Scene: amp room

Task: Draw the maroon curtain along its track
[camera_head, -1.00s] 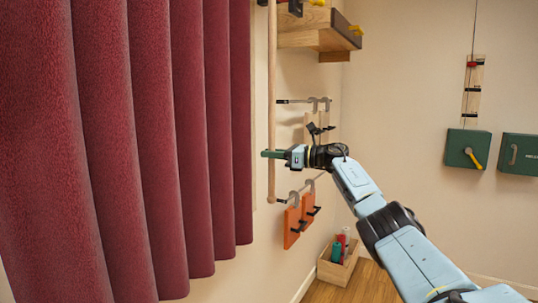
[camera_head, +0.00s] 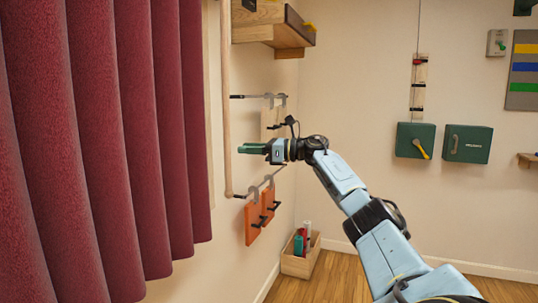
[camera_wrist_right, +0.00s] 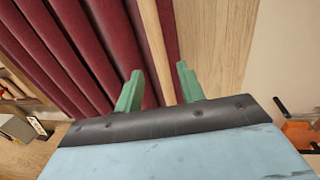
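The maroon curtain (camera_head: 110,150) hangs in deep folds at the left of the head view, and it also shows in the wrist view (camera_wrist_right: 85,45). A slim pale wooden rod (camera_head: 227,110) hangs upright just right of its near-right edge. My right gripper (camera_head: 250,149) has green fingers pointing left toward the rod, with a small gap in the picture between fingertips and rod. In the wrist view the fingers (camera_wrist_right: 158,82) are apart with nothing gripped; the rod (camera_wrist_right: 155,45) shows between them, seemingly beyond the tips. My left gripper is out of view.
Orange boards (camera_head: 260,213) hang from a wall rail close below my gripper. A wooden shelf (camera_head: 270,28) juts out above. A wooden box (camera_head: 300,263) with bottles stands on the floor. Green boxes (camera_head: 468,144) are on the right wall. Floor at the right is open.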

